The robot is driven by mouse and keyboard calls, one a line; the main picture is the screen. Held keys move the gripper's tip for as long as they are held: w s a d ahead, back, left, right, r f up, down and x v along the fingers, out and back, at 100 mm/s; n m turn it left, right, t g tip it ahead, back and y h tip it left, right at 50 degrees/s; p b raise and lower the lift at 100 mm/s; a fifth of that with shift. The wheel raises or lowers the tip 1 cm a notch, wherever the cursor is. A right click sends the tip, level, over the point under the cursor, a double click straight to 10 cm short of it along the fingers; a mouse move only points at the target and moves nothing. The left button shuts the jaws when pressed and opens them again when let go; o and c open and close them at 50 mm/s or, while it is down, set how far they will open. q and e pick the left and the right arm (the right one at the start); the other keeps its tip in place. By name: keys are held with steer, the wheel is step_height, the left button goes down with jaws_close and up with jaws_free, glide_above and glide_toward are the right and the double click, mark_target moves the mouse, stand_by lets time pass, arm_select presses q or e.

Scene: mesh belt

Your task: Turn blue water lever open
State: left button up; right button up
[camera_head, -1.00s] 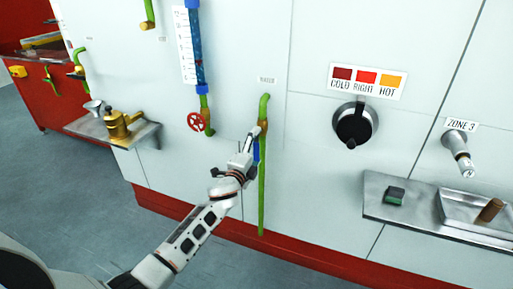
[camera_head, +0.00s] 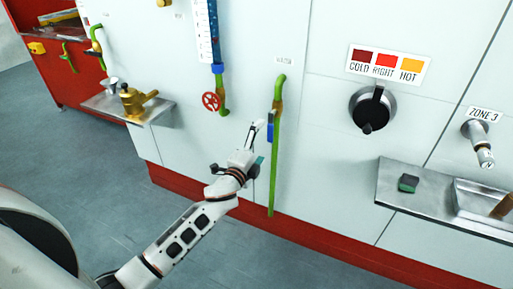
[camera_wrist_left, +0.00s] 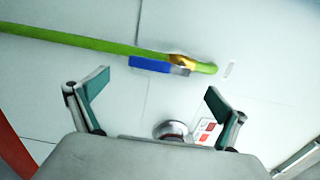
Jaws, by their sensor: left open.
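The blue lever (camera_head: 270,131) hangs down beside a green vertical pipe (camera_head: 273,180), just below a brass valve body (camera_head: 277,106) on the white wall. In the left wrist view the lever (camera_wrist_left: 150,65) lies along the pipe (camera_wrist_left: 80,40), with the brass valve (camera_wrist_left: 182,60) at its end. My left gripper (camera_head: 257,147) is open, just left of and below the lever. In the wrist view its two fingers (camera_wrist_left: 158,90) are spread apart with nothing between them, and the lever lies beyond the tips. My right gripper is not in view.
A black dial (camera_head: 371,108) and a metal tray (camera_head: 400,203) are at right. The wall around the lever is mostly clear.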

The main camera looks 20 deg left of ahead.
arm_select(q)
steer(key=s, duration=0.3)
steer(key=shift+s+a, duration=0.1)
steer(key=shift+s, duration=0.25)
steer(key=s+d+f+n+g+h, duration=0.1)
steer(key=s+d+f+n+g, duration=0.2)
steer(key=s+f+n, duration=0.4)
steer(key=s+d+f+n+g+h, duration=0.1)
steer(key=s+d+f+n+g, duration=0.2)
steer(key=s+f, duration=1.4)
steer(key=s+n+g, duration=0.1)
steer(key=s+n, duration=0.3)
steer(key=s, duration=0.2)
steer(key=shift+s+d+f, duration=0.2)
steer(key=shift+s+d, duration=0.15)
steer(key=shift+s, duration=0.05)
